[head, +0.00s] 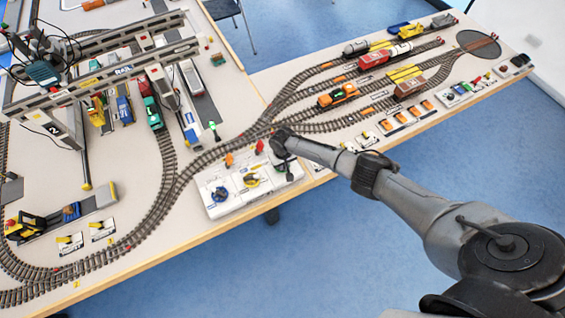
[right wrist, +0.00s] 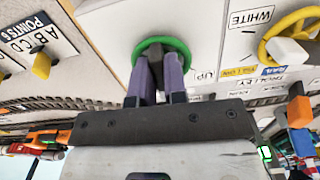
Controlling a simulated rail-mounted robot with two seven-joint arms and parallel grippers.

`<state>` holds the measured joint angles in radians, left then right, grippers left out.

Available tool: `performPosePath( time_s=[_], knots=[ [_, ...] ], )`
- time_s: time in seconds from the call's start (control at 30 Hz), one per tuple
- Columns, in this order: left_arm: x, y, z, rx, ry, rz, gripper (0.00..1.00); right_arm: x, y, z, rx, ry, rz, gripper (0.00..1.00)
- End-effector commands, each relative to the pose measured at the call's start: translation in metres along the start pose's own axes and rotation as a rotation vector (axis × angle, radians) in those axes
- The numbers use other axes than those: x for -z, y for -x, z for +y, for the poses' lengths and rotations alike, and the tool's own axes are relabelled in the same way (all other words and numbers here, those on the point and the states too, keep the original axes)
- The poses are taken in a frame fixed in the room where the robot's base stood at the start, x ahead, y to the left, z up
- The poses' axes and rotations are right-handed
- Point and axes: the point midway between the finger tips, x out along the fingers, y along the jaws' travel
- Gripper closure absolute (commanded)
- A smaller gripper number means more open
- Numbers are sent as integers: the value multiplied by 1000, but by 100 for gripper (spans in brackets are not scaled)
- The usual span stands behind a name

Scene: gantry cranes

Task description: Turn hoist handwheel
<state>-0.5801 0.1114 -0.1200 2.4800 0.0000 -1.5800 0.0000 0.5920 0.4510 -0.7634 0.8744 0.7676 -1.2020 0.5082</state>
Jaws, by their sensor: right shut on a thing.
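A green-rimmed handwheel (right wrist: 185,46) is on the white control panel in the right wrist view, with the word UP printed beside it. The two purple fingers of my right gripper (right wrist: 157,62) reach inside its rim and are shut on the dark piece at its middle. In the head view my right gripper (head: 284,153) points down at the right end of the control panel (head: 232,202) and hides most of this wheel. My left gripper is not in view.
A grey gantry crane (head: 125,68) stands over toy trucks at the upper left. Model tracks run close behind the panel, with an orange locomotive (head: 338,95) on a siding.

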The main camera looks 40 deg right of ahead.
Motion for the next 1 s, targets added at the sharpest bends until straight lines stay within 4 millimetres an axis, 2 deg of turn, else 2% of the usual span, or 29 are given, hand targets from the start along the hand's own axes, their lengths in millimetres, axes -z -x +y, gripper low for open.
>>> performPosePath(
  time_s=[0.3,0.77,0.8,1.0],
  knots=[
    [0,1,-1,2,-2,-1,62,0,0,1,0,76,1,100],
    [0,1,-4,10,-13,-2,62,1,1,0,0,83,2,100],
    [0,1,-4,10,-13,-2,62,1,1,0,0,83,2,83],
    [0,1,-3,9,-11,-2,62,0,1,0,0,82,1,64]
  ],
)
